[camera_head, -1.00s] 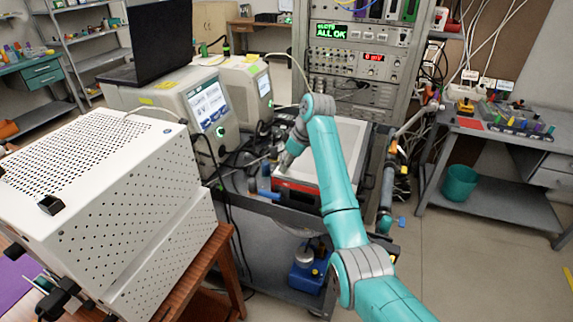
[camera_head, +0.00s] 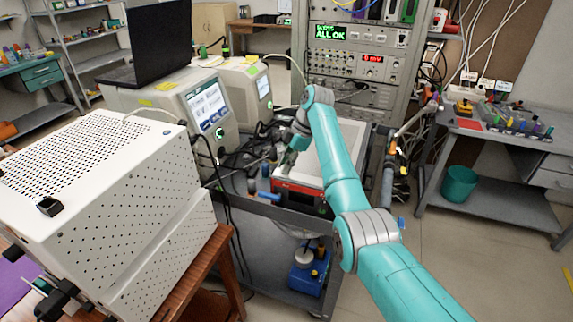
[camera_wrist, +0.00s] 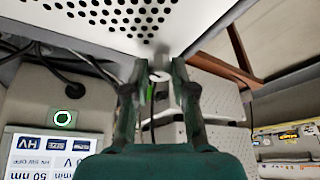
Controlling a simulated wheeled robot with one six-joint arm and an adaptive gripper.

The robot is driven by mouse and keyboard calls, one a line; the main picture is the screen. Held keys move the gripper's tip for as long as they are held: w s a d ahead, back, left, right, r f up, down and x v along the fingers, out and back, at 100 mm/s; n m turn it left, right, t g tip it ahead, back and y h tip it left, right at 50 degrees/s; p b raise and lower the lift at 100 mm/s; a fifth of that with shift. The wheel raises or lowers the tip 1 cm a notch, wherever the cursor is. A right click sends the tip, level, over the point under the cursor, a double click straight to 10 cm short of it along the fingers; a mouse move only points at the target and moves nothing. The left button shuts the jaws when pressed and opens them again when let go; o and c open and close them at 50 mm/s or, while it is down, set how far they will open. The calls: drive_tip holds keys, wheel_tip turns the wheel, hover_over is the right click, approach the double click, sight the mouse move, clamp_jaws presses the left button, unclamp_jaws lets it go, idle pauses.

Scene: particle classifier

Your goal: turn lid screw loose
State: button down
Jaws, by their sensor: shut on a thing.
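My gripper (camera_wrist: 159,72) reaches down over the dark cart, beside the two instruments with screens. It also shows in the head view (camera_head: 285,166), small and partly hidden by my arm. In the wrist view its two dark green fingers close from either side on a small pale piece (camera_wrist: 160,77), which appears to be the lid screw. The fingers hide much of it, and its thread and seat cannot be made out. In the head view the screw is too small to tell.
A white perforated box (camera_head: 100,170) stands at the left on a wooden stand. A laptop (camera_head: 158,42) sits on the nearer instrument (camera_head: 170,97). A red-fronted box (camera_head: 298,192) lies on the cart close to my gripper. Cables run around it.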

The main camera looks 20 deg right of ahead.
sight(295, 172)
idle(0.4)
drive_tip(key=c, duration=1)
unclamp_jaws()
drive_tip(key=shift+o, duration=0.2)
drive_tip(key=v, duration=0.7)
drive_tip(key=shift+r, duration=0.25)
drive_tip(key=shift+d, duration=0.1)
